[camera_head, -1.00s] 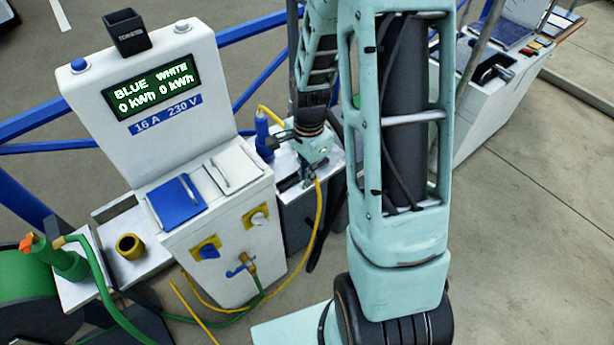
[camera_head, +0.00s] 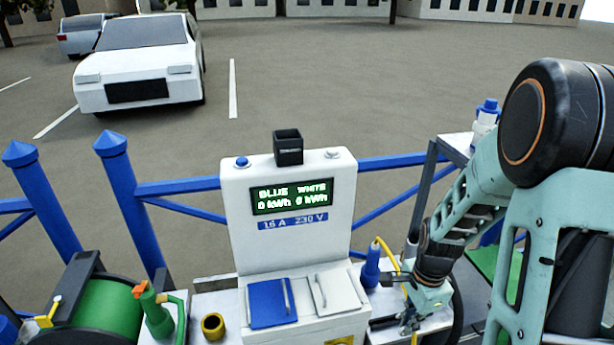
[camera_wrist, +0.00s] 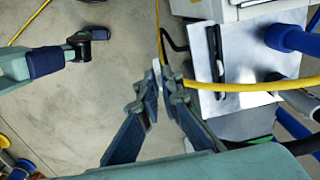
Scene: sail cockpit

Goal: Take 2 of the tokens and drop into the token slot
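A small black box (camera_head: 288,148), with lettering that seems to read TOKENS, stands on top of the white power pedestal (camera_head: 240,215). Its inside is dark and no tokens can be made out. I cannot pick out a token slot. My gripper (camera_head: 408,322) is low at the right of the pedestal, beside a yellow cable and away from the black box. In the wrist view my gripper (camera_wrist: 158,80) has its fingertips close together, with a small pale sliver at the tips. I cannot tell whether it is held.
The pedestal has a lit display (camera_head: 291,196), a blue flap (camera_head: 268,303) and a white flap (camera_head: 333,290). A yellow cup (camera_head: 213,326) and a green hose reel (camera_head: 95,312) stand at left. A blue plug (camera_head: 371,266) and blue railing (camera_head: 180,187) are nearby.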

